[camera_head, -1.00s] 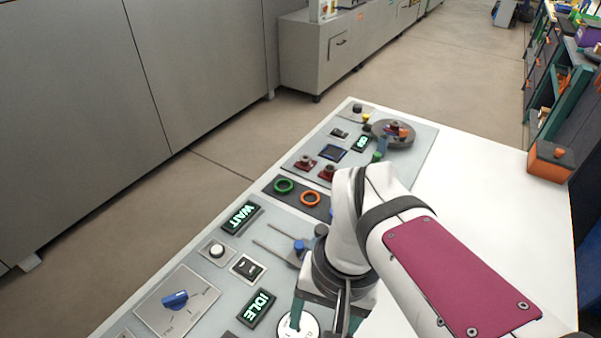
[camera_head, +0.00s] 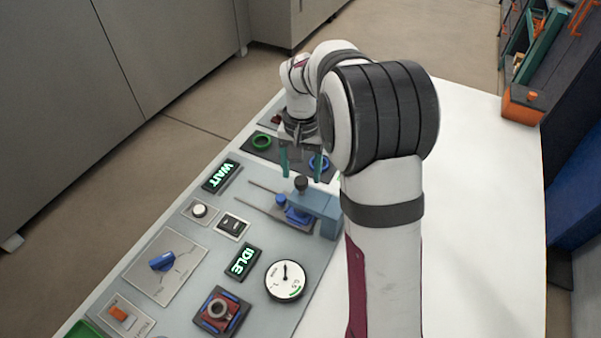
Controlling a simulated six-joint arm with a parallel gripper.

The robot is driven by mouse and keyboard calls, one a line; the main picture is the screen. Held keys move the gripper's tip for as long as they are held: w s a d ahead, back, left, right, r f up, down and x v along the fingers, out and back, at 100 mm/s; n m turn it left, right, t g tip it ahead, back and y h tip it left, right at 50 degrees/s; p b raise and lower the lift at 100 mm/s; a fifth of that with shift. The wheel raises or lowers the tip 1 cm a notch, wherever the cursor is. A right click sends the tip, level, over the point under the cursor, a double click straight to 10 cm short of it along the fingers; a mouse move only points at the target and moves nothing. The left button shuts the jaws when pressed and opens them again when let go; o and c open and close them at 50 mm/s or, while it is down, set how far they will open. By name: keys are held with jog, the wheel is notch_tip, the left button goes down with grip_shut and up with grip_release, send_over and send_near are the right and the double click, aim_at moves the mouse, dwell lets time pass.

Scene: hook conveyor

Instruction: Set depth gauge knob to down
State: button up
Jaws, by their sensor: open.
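A blue sliding piece (camera_head: 292,212) with a dark round knob (camera_head: 301,184) sits on two thin rods beside a grey-blue block (camera_head: 318,208); it looks like the depth gauge, but no label on it can be read. My gripper (camera_head: 301,166) is open and empty, with its teal fingers pointing down. In the picture it is just above the dark knob, over the far part of the panel. I cannot tell its height or whether it touches anything. My arm hides part of the far panel.
The white table (camera_head: 480,200) to the right is clear.

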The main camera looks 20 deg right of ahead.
jog(key=shift+f, duration=1.1)
grip_shut()
dwell(0.6)
